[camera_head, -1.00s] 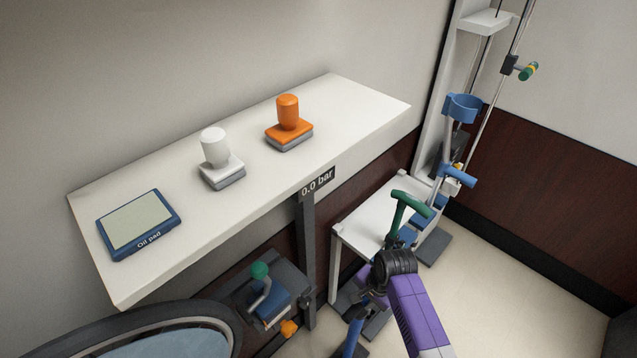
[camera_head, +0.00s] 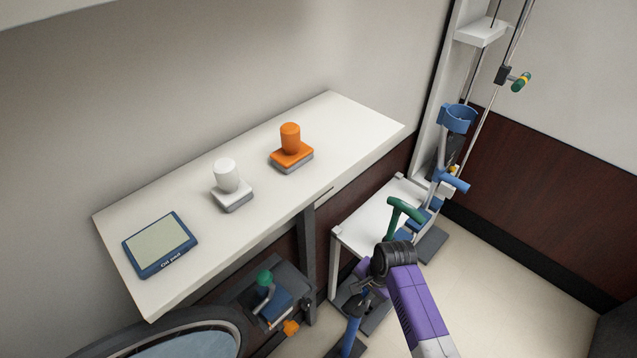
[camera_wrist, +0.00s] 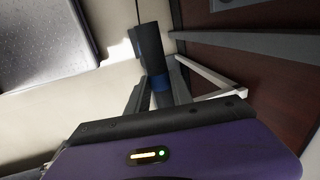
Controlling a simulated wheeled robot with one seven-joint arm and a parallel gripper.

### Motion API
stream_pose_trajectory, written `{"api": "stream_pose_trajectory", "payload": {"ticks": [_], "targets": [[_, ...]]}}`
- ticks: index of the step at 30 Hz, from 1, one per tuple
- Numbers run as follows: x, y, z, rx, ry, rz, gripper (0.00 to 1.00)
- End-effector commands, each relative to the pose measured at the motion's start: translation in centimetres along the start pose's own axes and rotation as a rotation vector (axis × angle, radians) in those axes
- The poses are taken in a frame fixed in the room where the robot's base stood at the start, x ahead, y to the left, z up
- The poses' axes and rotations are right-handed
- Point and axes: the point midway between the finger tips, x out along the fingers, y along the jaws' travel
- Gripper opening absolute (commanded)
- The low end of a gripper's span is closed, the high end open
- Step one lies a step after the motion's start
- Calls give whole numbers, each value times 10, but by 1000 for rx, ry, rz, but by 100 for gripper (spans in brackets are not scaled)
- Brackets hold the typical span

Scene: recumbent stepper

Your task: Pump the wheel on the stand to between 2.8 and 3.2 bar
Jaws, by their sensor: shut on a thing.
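The wheel (camera_head: 205,322) shows only in part at the bottom left of the head view, with a dark tyre and a pale blue centre. My gripper (camera_head: 366,300) is low, right of the shelf, at the end of my purple arm. The wrist view shows it (camera_wrist: 158,92) shut on a dark cylinder with a blue band (camera_wrist: 150,45). I cannot tell for sure whether this is a pump handle. A blue shaft (camera_head: 350,335) shows below my gripper in the head view.
A white shelf (camera_head: 345,120) holds an orange stamp-like block (camera_head: 291,150), a white one (camera_head: 228,183) and the Oil pad (camera_head: 160,246). A blue crutch-like piece (camera_head: 456,120) is behind.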

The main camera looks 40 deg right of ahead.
Motion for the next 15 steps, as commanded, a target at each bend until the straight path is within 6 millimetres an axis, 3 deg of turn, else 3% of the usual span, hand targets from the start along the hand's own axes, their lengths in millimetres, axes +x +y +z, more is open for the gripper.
{"api": "stream_pose_trajectory", "payload": {"ticks": [1,11,15], "targets": [[-8,-1,-2,2,3,0,0],[-7,-1,-2,2,4,-1,0],[-21,-5,-2,1,5,-3,0]]}}
